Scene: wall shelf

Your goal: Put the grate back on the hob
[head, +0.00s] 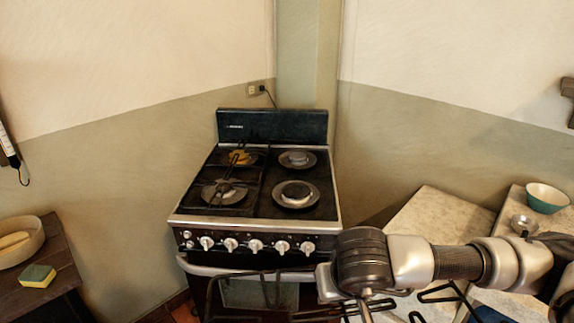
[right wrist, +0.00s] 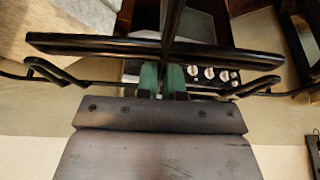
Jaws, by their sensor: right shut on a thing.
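The hob (head: 255,190) is on top of the black stove in the middle of the head view. One black grate (head: 228,180) lies over its left burners. The right burners (head: 296,194) are bare. My right arm comes in from the right, and its gripper (right wrist: 162,82) is shut on a bar of a second black grate (right wrist: 215,57). In the head view this held grate (head: 210,296) is low in front of the oven door, apart from the hob, and partly hidden behind my right arm. My left gripper is not in view.
A pale counter (head: 425,220) is right of the stove; a teal bowl (head: 547,198) and a small metal dish (head: 522,225) are farther right. At left, a wooden table (head: 62,255) holds a round bowl (head: 32,252) and a sponge (head: 38,276). Space above the hob is clear.

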